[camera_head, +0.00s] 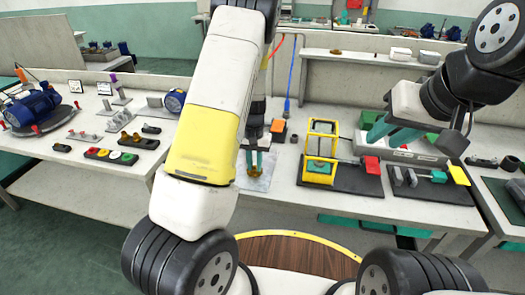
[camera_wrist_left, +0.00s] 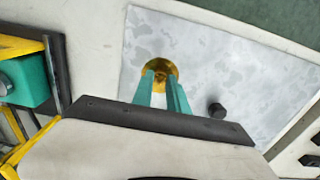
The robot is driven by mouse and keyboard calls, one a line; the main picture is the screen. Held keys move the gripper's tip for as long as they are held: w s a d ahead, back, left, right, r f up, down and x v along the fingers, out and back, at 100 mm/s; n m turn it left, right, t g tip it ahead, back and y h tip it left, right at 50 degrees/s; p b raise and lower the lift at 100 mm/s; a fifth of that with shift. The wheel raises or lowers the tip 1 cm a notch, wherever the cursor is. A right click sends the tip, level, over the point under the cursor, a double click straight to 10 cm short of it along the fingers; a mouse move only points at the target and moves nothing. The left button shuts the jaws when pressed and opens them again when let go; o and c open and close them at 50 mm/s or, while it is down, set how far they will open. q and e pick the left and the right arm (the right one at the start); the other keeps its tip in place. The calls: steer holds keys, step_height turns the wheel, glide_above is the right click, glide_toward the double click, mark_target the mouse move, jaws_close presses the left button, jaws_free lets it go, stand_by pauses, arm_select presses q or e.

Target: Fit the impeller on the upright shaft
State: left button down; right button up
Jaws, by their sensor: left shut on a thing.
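The impeller is a brass-coloured round piece (camera_wrist_left: 161,71) at the fingertips of my left gripper (camera_wrist_left: 165,88) in the left wrist view. My left gripper (camera_head: 257,166) is shut on it, low over or at a grey mottled sheet (camera_wrist_left: 225,60). I cannot tell whether the piece touches the sheet. In the head view the piece is mostly hidden by the teal fingers. I cannot clearly make out the upright shaft in either view. My right gripper (camera_head: 389,134) is open, with its teal fingers apart, above the bench right of the yellow frame (camera_head: 321,145).
A small black piece (camera_wrist_left: 216,110) lies on the sheet right of the fingers. The yellow frame stands on a dark base, with a teal block inside.

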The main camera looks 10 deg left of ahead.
arm_select(q)
steer(key=shift+r, duration=2.45)
